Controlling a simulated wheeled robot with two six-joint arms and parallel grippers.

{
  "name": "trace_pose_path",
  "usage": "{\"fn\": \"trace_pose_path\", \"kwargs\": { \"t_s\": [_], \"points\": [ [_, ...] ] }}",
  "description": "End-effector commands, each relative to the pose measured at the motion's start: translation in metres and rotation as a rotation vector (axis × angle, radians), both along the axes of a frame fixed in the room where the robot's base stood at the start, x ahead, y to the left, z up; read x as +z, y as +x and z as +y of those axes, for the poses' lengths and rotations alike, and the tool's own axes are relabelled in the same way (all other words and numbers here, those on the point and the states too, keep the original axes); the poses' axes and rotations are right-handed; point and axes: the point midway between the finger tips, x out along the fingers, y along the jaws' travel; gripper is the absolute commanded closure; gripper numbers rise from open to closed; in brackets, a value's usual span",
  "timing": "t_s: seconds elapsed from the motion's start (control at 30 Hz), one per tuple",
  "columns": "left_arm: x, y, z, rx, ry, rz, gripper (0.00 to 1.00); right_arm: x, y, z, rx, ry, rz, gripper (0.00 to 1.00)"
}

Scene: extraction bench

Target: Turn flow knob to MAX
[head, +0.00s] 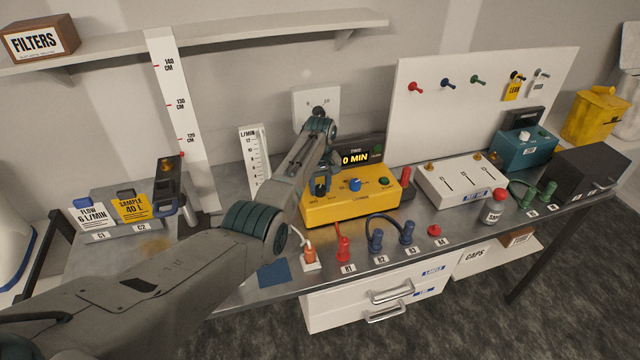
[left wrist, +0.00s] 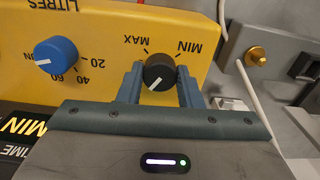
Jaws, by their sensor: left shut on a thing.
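The yellow box (head: 350,211) stands on the bench and carries a black flow knob (left wrist: 158,72) with MIN and MAX marks, upside down in the left wrist view. My left gripper (left wrist: 158,85) is shut on the flow knob, one finger on each side. The knob's white pointer line points down and left in that view, away from both printed words. In the head view my left gripper (head: 322,182) reaches down over the left end of the box and partly hides the knob. My right gripper is not in view.
A blue litres knob (head: 355,184) sits right of the flow knob. Behind are a display (head: 356,158) reading 0 MIN and an L/MIN scale (head: 256,160). A card (head: 92,215) reads FLOW 6 L/MIN. Several coloured connectors and a white box (head: 462,183) stand to the right.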

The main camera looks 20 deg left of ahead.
Motion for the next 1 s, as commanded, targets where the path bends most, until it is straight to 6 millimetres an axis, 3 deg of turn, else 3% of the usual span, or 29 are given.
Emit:
{"fn": "trace_pose_path", "kwargs": {
  "t_s": [1.0],
  "points": [
    [0.0016, 0.0010, 0.0002, -0.964, -0.001, -0.003, 0.91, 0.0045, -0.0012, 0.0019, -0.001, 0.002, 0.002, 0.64]
  ]
}}
